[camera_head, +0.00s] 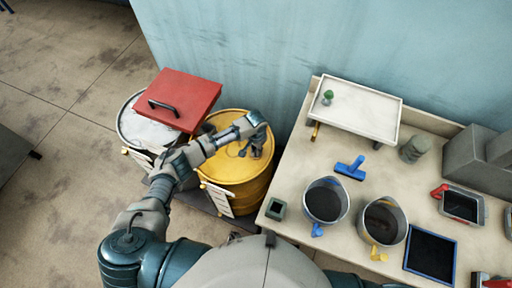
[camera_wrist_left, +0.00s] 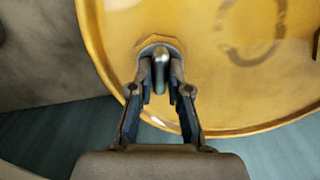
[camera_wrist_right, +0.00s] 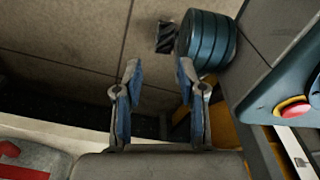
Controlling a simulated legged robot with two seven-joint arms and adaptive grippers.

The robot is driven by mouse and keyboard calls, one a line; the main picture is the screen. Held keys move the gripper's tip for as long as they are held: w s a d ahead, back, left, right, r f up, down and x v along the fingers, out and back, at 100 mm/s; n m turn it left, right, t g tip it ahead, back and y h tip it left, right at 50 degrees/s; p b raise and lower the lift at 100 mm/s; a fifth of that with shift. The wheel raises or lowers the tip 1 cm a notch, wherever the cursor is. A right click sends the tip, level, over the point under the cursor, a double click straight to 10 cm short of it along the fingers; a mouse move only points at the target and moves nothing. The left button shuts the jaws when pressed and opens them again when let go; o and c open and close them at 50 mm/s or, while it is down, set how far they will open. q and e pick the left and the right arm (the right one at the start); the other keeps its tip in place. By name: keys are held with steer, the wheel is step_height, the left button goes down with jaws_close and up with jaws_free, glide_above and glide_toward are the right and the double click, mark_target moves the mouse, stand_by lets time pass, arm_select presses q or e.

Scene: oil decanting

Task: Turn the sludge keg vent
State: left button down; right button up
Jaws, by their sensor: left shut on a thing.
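A yellow keg (camera_head: 262,187) stands on the floor left of the table, with a white scale strip on its side. Its yellow top fills much of the left wrist view (camera_wrist_left: 205,75). The vent (camera_wrist_left: 160,68), a small grey upright handle, sits near the rim of that top. My left gripper (camera_head: 257,147) is over the keg top in the head view. In the left wrist view my left gripper (camera_wrist_left: 161,75) is shut on the vent, one finger on each side. My right gripper (camera_wrist_right: 158,72) is open and empty in the right wrist view; the head view does not show it.
A white keg (camera_head: 140,128) stands left of the yellow one, with a red lid (camera_head: 185,97) with a black handle above it. The table (camera_head: 290,217) at right holds a white tray (camera_head: 365,100), a blue tool (camera_head: 351,168) and two pots (camera_head: 325,201) (camera_head: 381,222).

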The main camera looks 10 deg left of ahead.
arm_select(q)
steer(key=shift+r+m+p, duration=0.15)
steer(key=shift+m+p, duration=0.8)
steer(key=shift+m, duration=0.25)
steer(key=m+p, duration=0.1)
steer(key=m, duration=0.1)
steer(key=shift+m, duration=0.3)
steer(key=m+p, duration=0.1)
steer(key=m, duration=0.2)
steer(key=shift+w+m, duration=0.1)
steer(key=shift+m, duration=0.2)
steer(key=m, duration=0.3)
steer(key=shift+m, duration=1.7)
arm_select(e)
steer(key=s+d+r, duration=0.1)
steer(key=s+r, duration=0.1)
steer(key=s, duration=0.3)
steer(key=shift+s, duration=0.4)
steer(key=shift+d, duration=0.1)
arm_select(q)
steer(key=c, duration=1.1)
jaws_free()
steer(key=shift+c, duration=0.2)
